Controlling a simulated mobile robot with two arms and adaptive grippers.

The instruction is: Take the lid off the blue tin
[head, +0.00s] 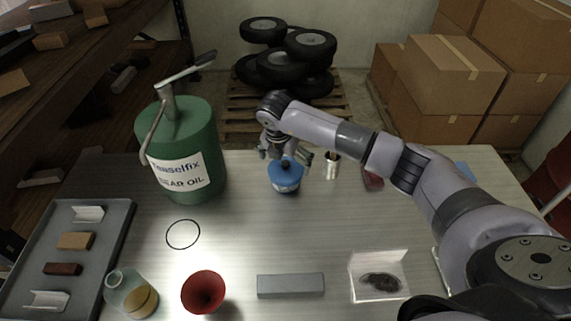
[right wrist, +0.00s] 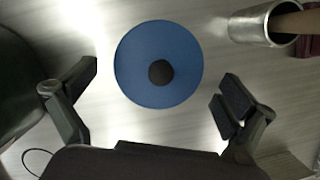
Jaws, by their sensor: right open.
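The blue tin (head: 287,180) stands upright on the metal table, with its blue lid (head: 281,170) on top. In the right wrist view the round blue lid (right wrist: 136,78) with its dark central knob (right wrist: 161,73) lies ahead of and between the fingers. My right gripper (head: 286,158) is above the tin, pointing down. It also shows in the right wrist view (right wrist: 158,92), open, with its fingers apart on either side and nothing between them gripped. My left gripper is not in view.
A green oil can (head: 205,130) stands left of the tin. A metal cup (head: 332,168) is close on the right. A black ring (head: 183,234), red funnel (head: 204,290), grey bar (head: 290,285) and glass flask (head: 130,295) lie nearer. The table between is clear.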

